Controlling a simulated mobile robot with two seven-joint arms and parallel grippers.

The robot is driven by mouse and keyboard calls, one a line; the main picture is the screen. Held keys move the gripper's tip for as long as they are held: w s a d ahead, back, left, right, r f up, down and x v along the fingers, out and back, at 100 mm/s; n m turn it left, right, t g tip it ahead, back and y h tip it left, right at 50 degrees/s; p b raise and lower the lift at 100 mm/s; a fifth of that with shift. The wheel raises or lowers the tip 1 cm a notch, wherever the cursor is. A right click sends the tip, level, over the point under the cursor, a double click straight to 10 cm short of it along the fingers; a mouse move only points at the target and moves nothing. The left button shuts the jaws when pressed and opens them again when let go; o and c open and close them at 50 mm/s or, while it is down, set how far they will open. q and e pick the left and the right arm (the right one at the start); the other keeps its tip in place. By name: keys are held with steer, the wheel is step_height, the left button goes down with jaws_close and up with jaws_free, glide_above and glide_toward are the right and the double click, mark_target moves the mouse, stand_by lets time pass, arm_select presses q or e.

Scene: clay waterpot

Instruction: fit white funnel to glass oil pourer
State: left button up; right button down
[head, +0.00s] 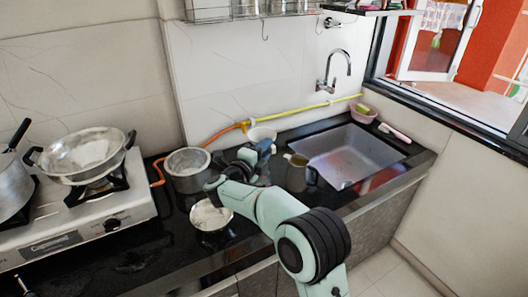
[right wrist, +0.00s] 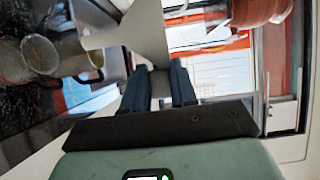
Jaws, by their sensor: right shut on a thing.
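My right gripper (head: 258,158) is over the counter between the steel pot and the sink. In the right wrist view, its two dark fingers (right wrist: 158,72) are shut on a pale piece of the white funnel (right wrist: 140,32), which spreads out beyond the fingertips. In the head view, a white round shape (head: 262,133) behind the gripper looks like the funnel, partly hidden. Glass shapes show at the left of the wrist view (right wrist: 76,60). My left gripper is not in view.
A steel pot (head: 187,168) stands left of the gripper, and a metal bowl (head: 210,214) sits in front. The sink (head: 350,155) is to the right. A stove (head: 85,215) with pans fills the left. A yellow-orange hose (head: 300,113) runs along the wall.

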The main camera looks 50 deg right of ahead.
arm_select(q)
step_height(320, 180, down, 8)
steer(key=b, duration=0.8)
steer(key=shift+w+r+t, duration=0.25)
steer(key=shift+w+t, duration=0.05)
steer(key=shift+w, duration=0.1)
arm_select(e)
steer(key=shift+f, duration=5.85)
arm_select(q)
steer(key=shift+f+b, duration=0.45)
steer(key=shift+b, duration=0.15)
arm_select(e)
steer(key=shift+f, duration=0.2)
steer(key=c, duration=0.8)
jaws_free()
